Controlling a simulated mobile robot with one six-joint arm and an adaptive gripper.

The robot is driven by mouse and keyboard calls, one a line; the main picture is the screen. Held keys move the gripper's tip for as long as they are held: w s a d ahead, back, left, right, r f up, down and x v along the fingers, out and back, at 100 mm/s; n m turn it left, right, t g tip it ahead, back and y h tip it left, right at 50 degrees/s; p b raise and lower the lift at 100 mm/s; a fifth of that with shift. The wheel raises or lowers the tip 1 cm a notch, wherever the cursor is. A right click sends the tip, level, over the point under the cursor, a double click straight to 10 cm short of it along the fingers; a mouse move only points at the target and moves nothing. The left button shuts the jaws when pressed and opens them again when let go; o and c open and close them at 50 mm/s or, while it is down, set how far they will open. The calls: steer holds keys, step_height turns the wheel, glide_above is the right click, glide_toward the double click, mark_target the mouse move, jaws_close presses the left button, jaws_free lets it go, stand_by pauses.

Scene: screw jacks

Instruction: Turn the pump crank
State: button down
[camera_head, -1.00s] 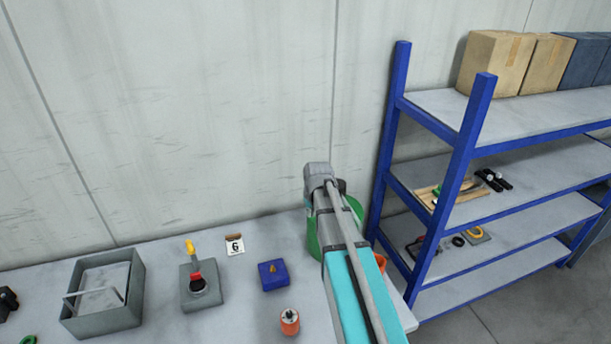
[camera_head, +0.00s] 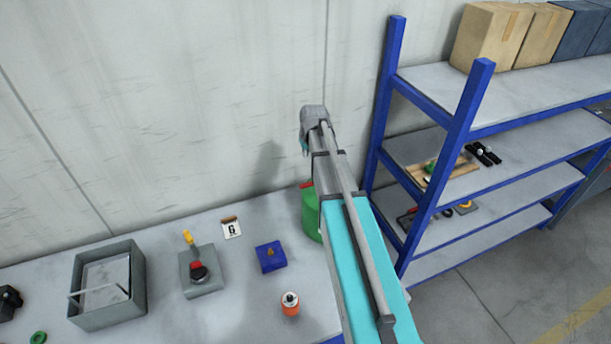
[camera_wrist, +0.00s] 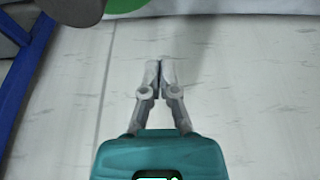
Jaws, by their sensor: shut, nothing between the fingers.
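My gripper (camera_wrist: 160,64) shows in the wrist view with its two grey fingers together and nothing between them, in front of the pale wall. In the head view my arm reaches up towards the wall, and the fingers cannot be made out. A grey block with a yellow handle and a red and black knob (camera_head: 199,272) sits on the table, left of my arm. A green rounded thing (camera_head: 311,213) stands partly hidden behind my arm. I cannot tell for sure which of these carries the pump crank.
A blue-framed shelf (camera_head: 468,105) with cartons stands close on the right. Part of it shows in the wrist view.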

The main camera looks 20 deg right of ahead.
steer(key=shift+f, duration=0.15)
steer(key=shift+s+f+b+x, duration=0.15)
steer(key=shift+s+b+x, duration=0.25)
steer(key=shift+b+x, duration=1.75)
steer(key=shift+s+f+b+x, duration=0.1)
steer(key=shift+s+b+x, duration=0.35)
steer(key=shift+b+x, duration=1.65)
steer(key=shift+s+f+b+x, duration=0.15)
steer(key=shift+s+b+x, duration=0.25)
steer(key=shift+b+x, duration=1.75)
steer(key=shift+s+r, duration=0.1)
steer(key=shift+d, duration=0.25)
